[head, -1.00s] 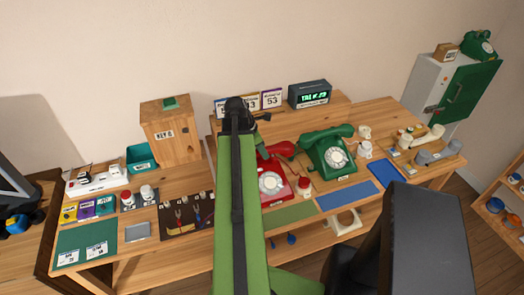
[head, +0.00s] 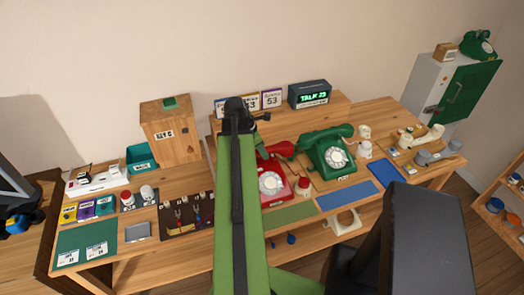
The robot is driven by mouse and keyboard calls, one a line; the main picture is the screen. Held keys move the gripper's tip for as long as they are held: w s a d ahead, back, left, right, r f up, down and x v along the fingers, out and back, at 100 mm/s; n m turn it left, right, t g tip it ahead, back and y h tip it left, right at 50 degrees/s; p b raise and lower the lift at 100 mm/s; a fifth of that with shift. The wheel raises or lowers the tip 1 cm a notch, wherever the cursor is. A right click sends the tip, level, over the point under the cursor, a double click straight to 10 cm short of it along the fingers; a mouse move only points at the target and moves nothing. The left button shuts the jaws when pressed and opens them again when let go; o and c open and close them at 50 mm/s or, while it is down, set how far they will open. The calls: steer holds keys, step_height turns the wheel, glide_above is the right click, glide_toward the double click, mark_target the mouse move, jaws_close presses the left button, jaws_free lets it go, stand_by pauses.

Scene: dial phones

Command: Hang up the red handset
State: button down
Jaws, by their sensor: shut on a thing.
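The red dial phone (head: 271,184) stands on the workbench, its left side hidden behind my green arm. The red handset (head: 284,149) shows at the upper back of the phone, tilted, with its left part behind my arm. I cannot tell whether it touches the cradle.
A dark display (head: 309,94) reading "TALK 23" stands on the back shelf beside number cards (head: 271,99). Green (head: 290,216) and blue (head: 348,196) mats lie at the front. A wooden box (head: 170,131) stands left.

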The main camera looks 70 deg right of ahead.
steer(key=shift+f, duration=0.15)
steer(key=shift+f+b, duration=0.3)
steer(key=shift+b, duration=0.15)
steer(key=shift+f+b, duration=0.65)
steer(key=c, duration=1)
jaws_free()
steer(key=p+v, duration=1.6)
steer(key=v, duration=0.1)
steer(key=shift+a+r, duration=0.15)
steer(key=shift+r, duration=0.1)
